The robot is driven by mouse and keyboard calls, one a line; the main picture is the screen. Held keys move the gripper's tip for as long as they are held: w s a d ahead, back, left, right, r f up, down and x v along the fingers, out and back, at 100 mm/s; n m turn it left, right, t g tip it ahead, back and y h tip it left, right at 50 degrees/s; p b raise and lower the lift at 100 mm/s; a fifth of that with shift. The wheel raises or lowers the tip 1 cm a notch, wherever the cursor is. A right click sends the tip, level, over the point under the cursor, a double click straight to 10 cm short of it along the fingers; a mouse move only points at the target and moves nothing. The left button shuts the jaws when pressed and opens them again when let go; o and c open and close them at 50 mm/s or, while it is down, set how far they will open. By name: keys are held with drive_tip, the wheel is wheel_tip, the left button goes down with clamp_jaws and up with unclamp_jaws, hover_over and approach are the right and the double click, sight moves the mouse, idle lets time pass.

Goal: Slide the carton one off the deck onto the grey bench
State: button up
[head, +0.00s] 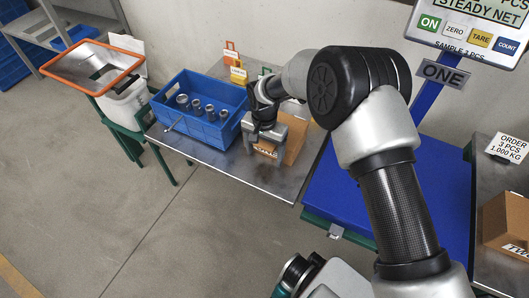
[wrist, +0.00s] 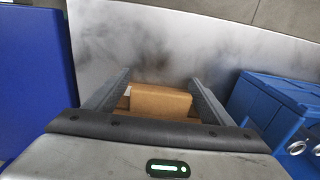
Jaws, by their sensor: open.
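Carton one (head: 296,142) is a brown box with dark lettering on its front, standing on the grey bench (head: 225,158) near its right end. The blue deck (head: 335,205) lies to its right under the ONE sign, and the part I see is bare. My gripper (head: 264,148) points down over the carton, its jaws open. In the wrist view the carton (wrist: 160,102) shows between the two spread fingers (wrist: 158,90), with a gap at least on the left. My arm hides part of the deck.
A blue crate (head: 203,130) with metal castings stands on the bench left of the carton. A scale display (head: 470,30) rises behind the deck. Another carton (head: 503,228) stands on a surface at the far right. An orange-rimmed hopper (head: 95,66) stands left of the bench.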

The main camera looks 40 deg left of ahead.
wheel_tip(320, 180, up, 17)
drive_tip(key=p, duration=0.3)
drive_tip(key=shift+r, duration=0.2)
drive_tip(key=shift+s, duration=0.15)
